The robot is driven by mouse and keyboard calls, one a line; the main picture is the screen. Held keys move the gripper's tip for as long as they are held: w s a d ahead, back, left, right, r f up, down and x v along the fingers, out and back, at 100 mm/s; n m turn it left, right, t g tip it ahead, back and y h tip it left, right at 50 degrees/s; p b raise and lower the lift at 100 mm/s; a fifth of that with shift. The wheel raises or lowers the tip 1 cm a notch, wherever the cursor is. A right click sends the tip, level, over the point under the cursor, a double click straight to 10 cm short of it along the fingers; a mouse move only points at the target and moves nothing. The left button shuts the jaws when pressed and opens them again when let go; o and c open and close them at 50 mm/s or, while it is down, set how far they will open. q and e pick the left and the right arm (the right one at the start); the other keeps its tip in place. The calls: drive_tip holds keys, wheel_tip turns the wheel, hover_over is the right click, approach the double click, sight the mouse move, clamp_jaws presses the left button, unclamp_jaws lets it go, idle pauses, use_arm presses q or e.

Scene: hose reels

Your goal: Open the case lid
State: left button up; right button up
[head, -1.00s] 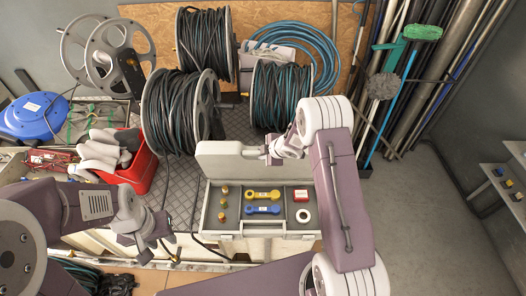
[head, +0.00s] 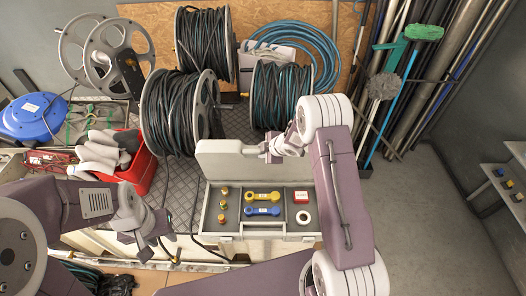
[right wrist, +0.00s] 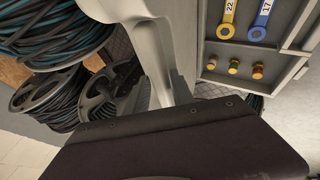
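The light grey case (head: 232,236) sits open in the middle, and its lid (head: 222,162) stands raised, roughly upright, at the back. In its dark tray are a yellow wrench-shaped tool, a blue one, several small brass fittings, a red-and-white box and a white ring. The right wrist view shows the tools and fittings (right wrist: 233,68) from above. My left gripper (head: 138,240) hangs left of the case, apart from it.
Hose reels (head: 180,110) stand behind the case, close to the lid. Poles and pipes lean at the back right. The floor at right is clear.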

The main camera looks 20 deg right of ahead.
drive_tip(key=shift+s+f, duration=0.2)
drive_tip(key=shift+s, duration=0.1)
drive_tip(key=shift+s+d+r, duration=0.15)
drive_tip(key=shift+r, duration=0.2)
drive_tip(key=v, duration=0.8)
drive_tip(key=shift+r, duration=0.2)
